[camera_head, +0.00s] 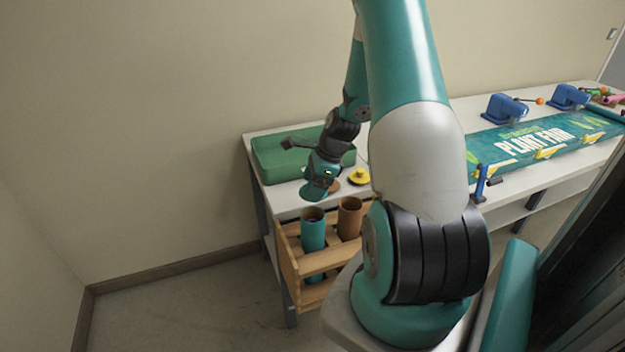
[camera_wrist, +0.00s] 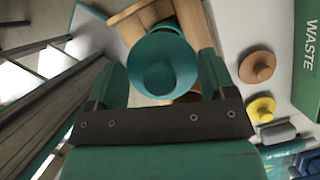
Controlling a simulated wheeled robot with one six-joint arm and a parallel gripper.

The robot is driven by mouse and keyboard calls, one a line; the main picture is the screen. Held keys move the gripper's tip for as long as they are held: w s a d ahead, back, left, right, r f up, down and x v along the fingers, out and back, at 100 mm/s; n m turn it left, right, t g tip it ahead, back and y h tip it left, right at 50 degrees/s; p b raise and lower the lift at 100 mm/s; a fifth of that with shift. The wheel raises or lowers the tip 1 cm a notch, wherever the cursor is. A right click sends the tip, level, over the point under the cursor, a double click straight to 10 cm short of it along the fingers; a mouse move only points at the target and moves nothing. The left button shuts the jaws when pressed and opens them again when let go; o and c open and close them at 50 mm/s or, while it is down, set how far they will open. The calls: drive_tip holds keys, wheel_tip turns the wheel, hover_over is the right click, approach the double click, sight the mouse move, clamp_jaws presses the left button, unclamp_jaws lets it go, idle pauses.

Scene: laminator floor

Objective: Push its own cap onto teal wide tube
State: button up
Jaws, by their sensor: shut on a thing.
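My gripper (camera_head: 322,174) is shut on a teal cap (camera_head: 311,194), a wide round disc with a raised middle. In the wrist view the cap (camera_wrist: 165,66) sits between the two fingers of my gripper (camera_wrist: 163,78). The teal wide tube (camera_head: 313,237) stands upright in a wooden rack, its dark mouth open at the top. The cap is above the tube's mouth, apart from it and slightly tilted. In the wrist view part of the teal tube (camera_wrist: 170,27) shows behind the cap, which hides most of its mouth.
The wooden rack (camera_head: 290,262) also holds a brown tube (camera_head: 350,218), close right of the teal one. A brown cap (camera_wrist: 257,67) and a yellow cap (camera_head: 359,177) lie on the table. A green bin (camera_head: 275,160) stands behind. Blue clamps and a banner (camera_head: 550,140) are at right.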

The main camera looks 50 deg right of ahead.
drive_tip(key=shift+f+b, duration=2.25)
drive_tip(key=shift+f, duration=0.8)
drive_tip(key=shift+a, duration=0.1)
drive_tip(key=shift+p, duration=0.6)
drive_tip(key=shift+f, duration=0.6)
idle(1.1)
drive_tip(key=o, duration=0.8)
drive_tip(key=shift+o, duration=0.2)
drive_tip(key=shift+w+r, duration=0.1)
